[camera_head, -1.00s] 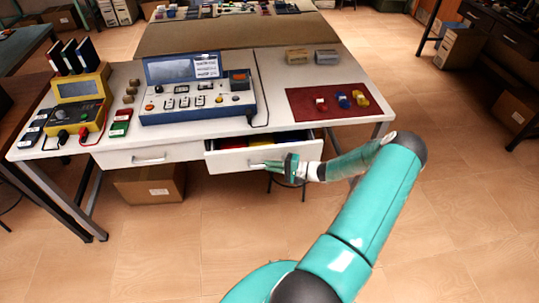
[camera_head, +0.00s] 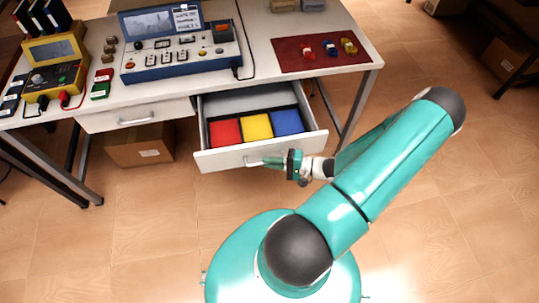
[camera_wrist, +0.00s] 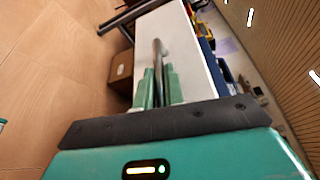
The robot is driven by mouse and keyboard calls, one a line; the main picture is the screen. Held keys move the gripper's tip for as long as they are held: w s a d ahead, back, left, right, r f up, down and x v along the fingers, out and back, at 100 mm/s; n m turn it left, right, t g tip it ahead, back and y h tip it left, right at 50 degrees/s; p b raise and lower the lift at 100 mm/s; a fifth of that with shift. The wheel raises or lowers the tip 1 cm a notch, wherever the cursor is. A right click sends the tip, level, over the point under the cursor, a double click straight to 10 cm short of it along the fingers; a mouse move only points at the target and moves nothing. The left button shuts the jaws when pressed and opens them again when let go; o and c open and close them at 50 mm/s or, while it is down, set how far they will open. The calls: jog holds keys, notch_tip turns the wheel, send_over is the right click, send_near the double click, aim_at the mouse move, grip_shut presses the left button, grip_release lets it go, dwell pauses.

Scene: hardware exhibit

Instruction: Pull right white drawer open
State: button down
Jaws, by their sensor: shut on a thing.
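The right white drawer (camera_head: 225,158) is pulled well out from under the table in the head view. Red, yellow and blue compartments (camera_head: 257,126) show inside it. My gripper (camera_head: 272,161) is at the drawer's front, shut on its metal handle (camera_head: 252,164). In the wrist view, the green fingers of my gripper (camera_wrist: 160,88) sit on both sides of the handle bar (camera_wrist: 158,55), against the white drawer front (camera_wrist: 190,50). The left white drawer (camera_head: 105,120) is shut.
The table (camera_head: 262,80) carries a blue control panel (camera_head: 180,52), a yellow meter (camera_head: 55,65) and a red mat (camera_head: 290,57) with small coloured parts. A cardboard box (camera_head: 138,146) stands below on the left.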

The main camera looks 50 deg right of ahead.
jog(key=shift+s, duration=0.1)
jog(key=c, duration=1.5)
grip_release()
jog(key=v, duration=1.3)
jog(key=shift+s, duration=0.35)
jog(key=shift+d, duration=0.1)
